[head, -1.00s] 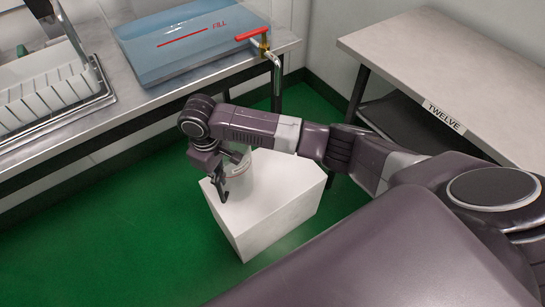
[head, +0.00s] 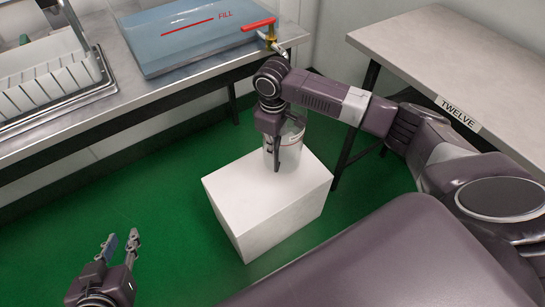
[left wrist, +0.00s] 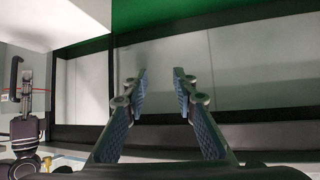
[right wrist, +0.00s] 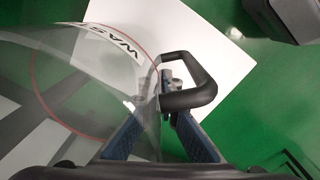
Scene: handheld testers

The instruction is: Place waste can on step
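The waste can (head: 291,151) is a clear cylinder with a red ring and a black handle (right wrist: 203,80); its label shows "WAS" in the right wrist view. My right gripper (head: 277,165) is at the can, its fingers closed around the handle. The step is a white block (head: 255,205) on the green floor, and the can appears over its far edge. I cannot tell whether the can's base touches the step. My left gripper (head: 121,243) is open and empty, low at the left, with its fingers apart in the left wrist view (left wrist: 159,75).
A metal bench (head: 150,95) with a blue water tank (head: 190,40), a red-handled tap (head: 260,25) and a white rack (head: 50,85) runs along the back left. A table labelled "TWELVE" (head: 440,60) stands at the right. Green floor is clear left of the step.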

